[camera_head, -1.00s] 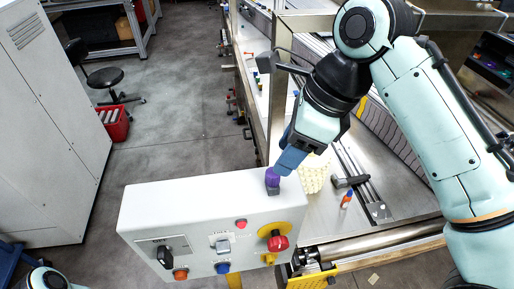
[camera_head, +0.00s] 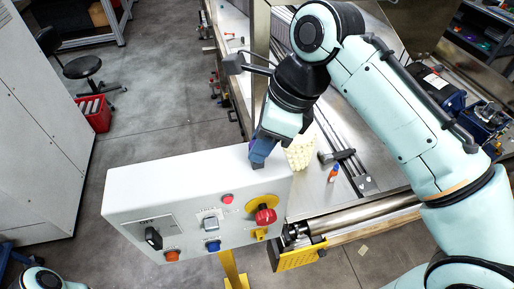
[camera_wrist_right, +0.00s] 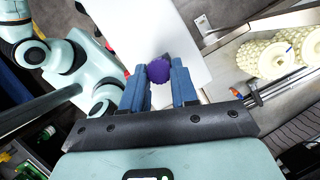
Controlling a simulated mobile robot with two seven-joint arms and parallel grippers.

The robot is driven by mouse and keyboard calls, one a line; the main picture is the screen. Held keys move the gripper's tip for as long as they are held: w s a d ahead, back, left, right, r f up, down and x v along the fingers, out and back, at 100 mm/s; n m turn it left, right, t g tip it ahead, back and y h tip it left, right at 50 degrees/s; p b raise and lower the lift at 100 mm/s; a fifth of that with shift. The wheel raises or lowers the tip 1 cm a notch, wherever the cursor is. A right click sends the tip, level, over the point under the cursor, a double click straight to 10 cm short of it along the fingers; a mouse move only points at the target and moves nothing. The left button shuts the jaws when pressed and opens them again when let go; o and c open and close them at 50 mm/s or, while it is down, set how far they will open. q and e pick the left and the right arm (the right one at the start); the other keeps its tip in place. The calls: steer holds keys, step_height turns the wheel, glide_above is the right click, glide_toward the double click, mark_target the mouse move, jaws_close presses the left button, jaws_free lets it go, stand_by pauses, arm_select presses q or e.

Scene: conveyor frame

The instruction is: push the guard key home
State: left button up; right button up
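The guard key's purple knob (camera_wrist_right: 160,70) sits on the top edge of the white control box (camera_head: 150,180). In the head view the blue fingers of my right gripper (camera_head: 262,150) mostly hide the knob, and a dark block (camera_head: 257,164) shows just below. In the right wrist view the fingers of my right gripper (camera_wrist_right: 160,80) stand on both sides of the knob, very close to it. I cannot tell whether they press on it. How deep the key sits is hidden. My left gripper is not in view; only part of my left arm shows at the lower left.
The box front carries a black rotary switch (camera_head: 153,238), a red emergency knob on yellow (camera_head: 265,215) and several buttons. A cream roller (camera_head: 301,152), a hammer (camera_head: 337,156) and a small orange-and-blue tube (camera_head: 333,173) are right of the gripper.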

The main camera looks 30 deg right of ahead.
mark_target(251, 143)
steer(key=shift+s, duration=0.1)
jaws_close()
step_height(251, 143, up, 3)
steer(key=shift+f+p, duration=0.15)
steer(key=shift+p, duration=0.55)
steer(key=shift+r, duration=0.35)
steer(key=shift+w+r, duration=0.2)
steer(key=shift+w, duration=0.1)
steer(key=shift+s+r, duration=0.2)
steer(key=shift+s, duration=0.25)
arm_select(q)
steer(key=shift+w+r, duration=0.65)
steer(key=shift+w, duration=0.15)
arm_select(e)
steer(key=shift+w, duration=0.15)
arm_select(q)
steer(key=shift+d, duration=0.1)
